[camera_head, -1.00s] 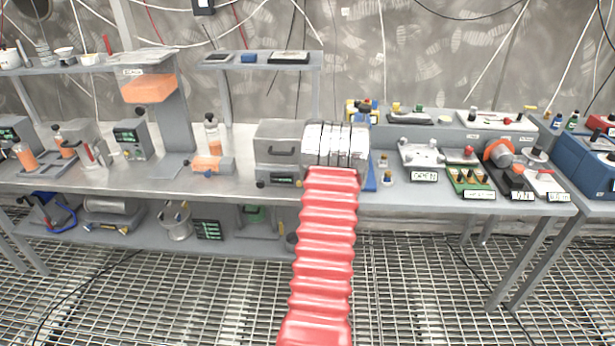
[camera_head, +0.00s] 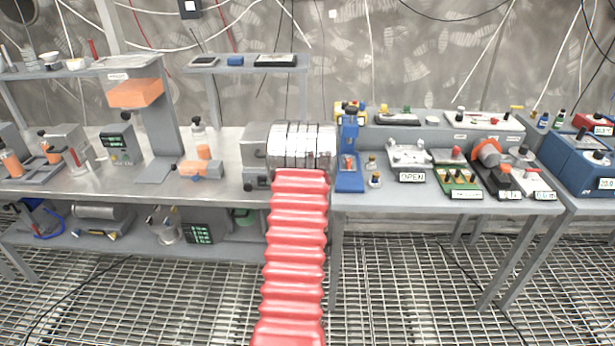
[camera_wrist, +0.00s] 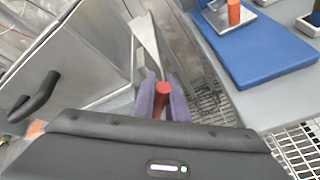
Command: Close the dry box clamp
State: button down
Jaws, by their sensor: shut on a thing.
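The grey metal dry box (camera_head: 254,139) stands on the bench, mostly hidden behind my arm in the head view. In the wrist view its door (camera_wrist: 85,55) fills the upper left, with a black handle (camera_wrist: 36,98). A red-tipped lever (camera_wrist: 163,89), which looks like the clamp, stands beside the box's right edge. My gripper (camera_wrist: 161,100) is shut on it, one finger on each side. A pale metal strip lies just beyond the fingers. Whether the clamp is latched cannot be told. In the head view the fingers are hidden behind my wrist.
A blue stand (camera_head: 349,168) is close on the right of my wrist; its blue base (camera_wrist: 255,55) also shows in the wrist view. A plate with an OPEN sign (camera_head: 411,177) lies farther right. An orange-filled hopper (camera_head: 136,95) stands at left. A shelf (camera_head: 250,66) is above.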

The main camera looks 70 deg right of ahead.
jog(key=shift+s+f, duration=0.1)
jog(key=shift+f, duration=0.1)
jog(key=c, duration=1.8)
grip_release()
jog(key=shift+o, duration=0.2)
jog(key=shift+a+r, duration=0.1)
jog(key=v, duration=0.7)
jog(key=shift+a+r, duration=0.15)
jog(key=shift+a, duration=0.2)
jog(key=shift+c, duration=0.3)
